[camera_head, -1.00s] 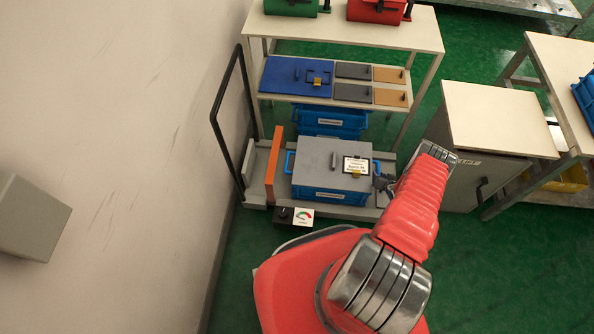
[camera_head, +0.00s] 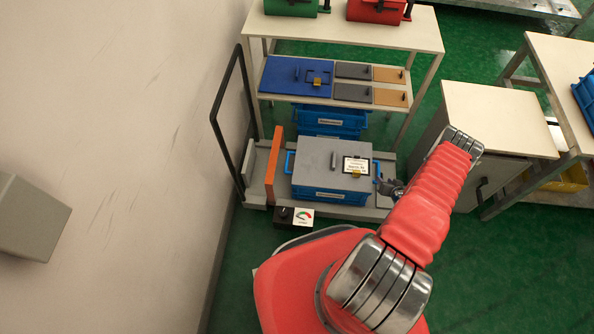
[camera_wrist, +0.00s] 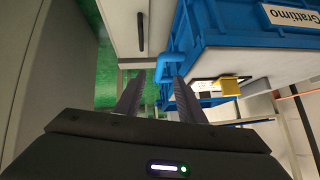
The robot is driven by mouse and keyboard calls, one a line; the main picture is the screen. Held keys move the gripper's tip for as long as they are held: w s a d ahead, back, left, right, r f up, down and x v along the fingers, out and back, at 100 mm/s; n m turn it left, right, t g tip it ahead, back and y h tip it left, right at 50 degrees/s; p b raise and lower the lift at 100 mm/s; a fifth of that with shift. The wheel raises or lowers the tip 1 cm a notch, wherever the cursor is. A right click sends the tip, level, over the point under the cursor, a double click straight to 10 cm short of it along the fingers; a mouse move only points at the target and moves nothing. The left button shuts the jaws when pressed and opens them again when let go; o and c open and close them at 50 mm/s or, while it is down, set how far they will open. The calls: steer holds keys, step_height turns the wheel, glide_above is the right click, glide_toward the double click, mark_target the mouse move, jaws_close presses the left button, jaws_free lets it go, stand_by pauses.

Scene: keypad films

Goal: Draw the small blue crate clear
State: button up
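A blue crate (camera_head: 330,195) with a grey lid (camera_head: 318,158) stands on the low grey platform in the head view. In the head view my gripper (camera_head: 391,187) is just right of the crate.
An orange upright board (camera_head: 272,168) stands left of the crate. Another blue crate (camera_head: 330,122) is behind it, under the shelf. A grey cabinet (camera_head: 484,183) stands close to my arm on the right. A dial box (camera_head: 295,216) sits in front of the platform.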

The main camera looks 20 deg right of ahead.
steer(key=v, duration=0.6)
steer(key=shift+s+r, duration=0.25)
steer(key=shift+s, duration=0.05)
stand_by(0.3)
